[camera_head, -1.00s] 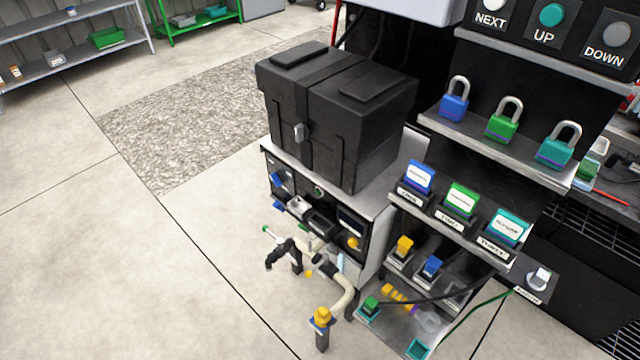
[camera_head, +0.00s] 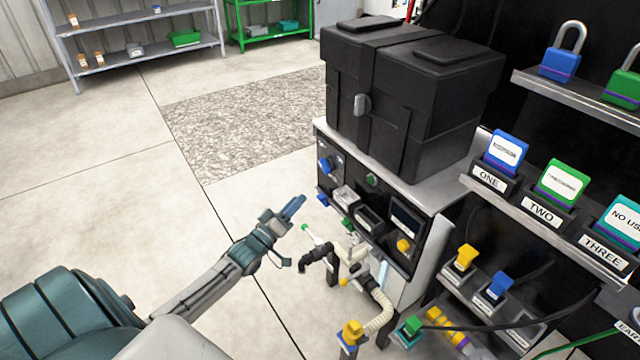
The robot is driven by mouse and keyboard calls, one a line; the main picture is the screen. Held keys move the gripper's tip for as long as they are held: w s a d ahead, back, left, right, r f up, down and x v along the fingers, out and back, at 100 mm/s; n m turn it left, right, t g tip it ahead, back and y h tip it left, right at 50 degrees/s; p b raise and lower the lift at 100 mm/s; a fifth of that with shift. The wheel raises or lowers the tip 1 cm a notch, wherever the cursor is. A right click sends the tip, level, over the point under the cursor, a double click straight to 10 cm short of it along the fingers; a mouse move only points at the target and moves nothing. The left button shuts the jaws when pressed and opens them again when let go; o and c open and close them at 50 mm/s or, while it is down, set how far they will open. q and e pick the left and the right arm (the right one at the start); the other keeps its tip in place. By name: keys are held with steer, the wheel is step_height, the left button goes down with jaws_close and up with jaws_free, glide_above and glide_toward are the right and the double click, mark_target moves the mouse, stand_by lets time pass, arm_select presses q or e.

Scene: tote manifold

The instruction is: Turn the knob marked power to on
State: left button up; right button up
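A blue knob (camera_head: 326,164) sits at the upper left of the dark front panel of the cabinet (camera_head: 378,215) under the black case. Its marking is too small to read, so I cannot tell whether it is the one marked power or how it is set. My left gripper (camera_head: 294,207) is in front of this panel, below and left of the knob and apart from it. Its blue fingers point up and right, and nothing shows in them. Their gap cannot be made out. My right gripper is out of view.
A black case (camera_head: 410,100) stands on the cabinet. A black tap-like fitting (camera_head: 318,260) and a pale hose (camera_head: 380,305) stick out below the panel. A stepped rack with tags (camera_head: 560,185) and padlocks (camera_head: 560,62) is at right. Open floor lies left.

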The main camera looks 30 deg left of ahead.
mark_target(323, 170)
arm_select(q)
steer(key=x, duration=0.3)
steer(key=r+x, duration=0.1)
steer(key=x, duration=0.7)
steer(key=shift+s+d+r+b, duration=0.1)
steer(key=shift+d+r+b, duration=0.05)
steer(key=shift+r+b, duration=0.25)
jaws_close()
